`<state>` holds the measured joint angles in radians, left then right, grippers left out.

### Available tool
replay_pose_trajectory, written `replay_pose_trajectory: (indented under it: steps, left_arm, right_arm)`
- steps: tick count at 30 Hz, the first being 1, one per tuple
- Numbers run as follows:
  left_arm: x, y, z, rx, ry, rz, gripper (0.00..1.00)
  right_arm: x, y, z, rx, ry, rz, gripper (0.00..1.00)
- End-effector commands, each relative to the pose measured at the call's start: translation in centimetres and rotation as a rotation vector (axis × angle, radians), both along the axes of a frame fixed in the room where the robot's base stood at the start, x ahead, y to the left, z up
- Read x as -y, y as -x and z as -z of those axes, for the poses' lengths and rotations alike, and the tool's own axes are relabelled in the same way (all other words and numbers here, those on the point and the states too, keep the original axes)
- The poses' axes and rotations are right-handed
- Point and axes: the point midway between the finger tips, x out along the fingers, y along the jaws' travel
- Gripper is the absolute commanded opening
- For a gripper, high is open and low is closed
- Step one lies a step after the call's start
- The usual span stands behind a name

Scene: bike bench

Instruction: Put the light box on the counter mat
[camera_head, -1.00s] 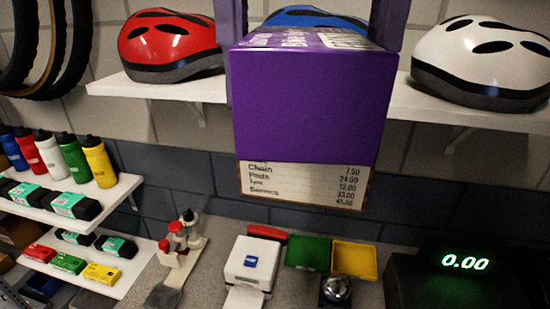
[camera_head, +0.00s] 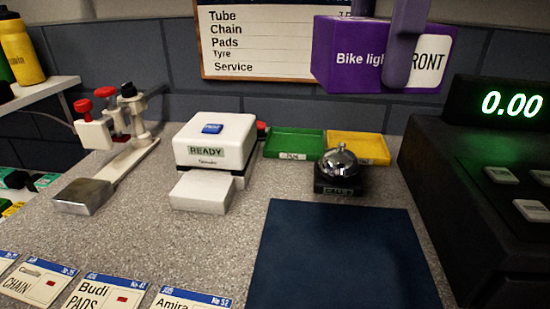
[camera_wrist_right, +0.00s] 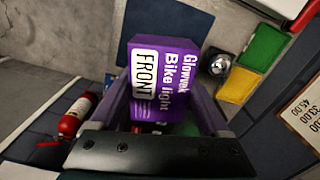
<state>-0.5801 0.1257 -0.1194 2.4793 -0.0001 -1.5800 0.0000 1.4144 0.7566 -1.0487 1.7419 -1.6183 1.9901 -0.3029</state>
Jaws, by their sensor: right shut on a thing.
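The light box (camera_head: 335,62) is a purple carton with "Bike light" and "FRONT" lettering, at the upper right of the head view. My right gripper (camera_head: 384,45) is shut on it, one purple finger on the near side and one behind. In the right wrist view the box (camera_wrist_right: 165,70) sits between the two fingers of the gripper (camera_wrist_right: 163,108). The box is held in the air, in front of the price board. The counter mat (camera_head: 340,260) is a bare dark blue rectangle on the counter, below the box in the picture. My left gripper is out of view.
A bell (camera_head: 338,168) stands at the mat's back edge. Behind it are a green tray (camera_head: 293,143) and a yellow tray (camera_head: 360,148). A dark till (camera_head: 480,190) is right of the mat. A white printer (camera_head: 215,145) and cards (camera_head: 100,293) are to the left.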

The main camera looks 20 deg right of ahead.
Motion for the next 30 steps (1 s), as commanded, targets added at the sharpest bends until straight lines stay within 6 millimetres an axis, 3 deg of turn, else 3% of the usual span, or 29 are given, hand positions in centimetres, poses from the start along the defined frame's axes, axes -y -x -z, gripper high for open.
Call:
replay_pose_trajectory:
  steps: [1,6,11,17,24,30]
  left_arm:
    - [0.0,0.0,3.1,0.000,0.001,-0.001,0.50]
    - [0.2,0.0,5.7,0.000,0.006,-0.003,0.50]
    - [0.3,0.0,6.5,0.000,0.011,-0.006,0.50]
    - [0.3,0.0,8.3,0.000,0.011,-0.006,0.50]
    - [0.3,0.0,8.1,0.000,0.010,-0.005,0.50]
    - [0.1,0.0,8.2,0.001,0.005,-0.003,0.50]
  right_arm:
    - [0.5,-0.1,3.1,0.000,0.000,0.054,0.19]
    - [1.5,-0.1,5.7,-0.003,0.004,0.187,0.19]
    - [1.8,-0.1,7.1,-0.007,0.005,0.228,0.19]
    - [1.7,0.1,12.5,-0.013,0.005,0.229,0.19]
    - [1.8,0.1,18.6,-0.011,0.007,0.229,0.19]
    - [1.8,-0.1,21.4,-0.005,0.005,0.228,0.19]
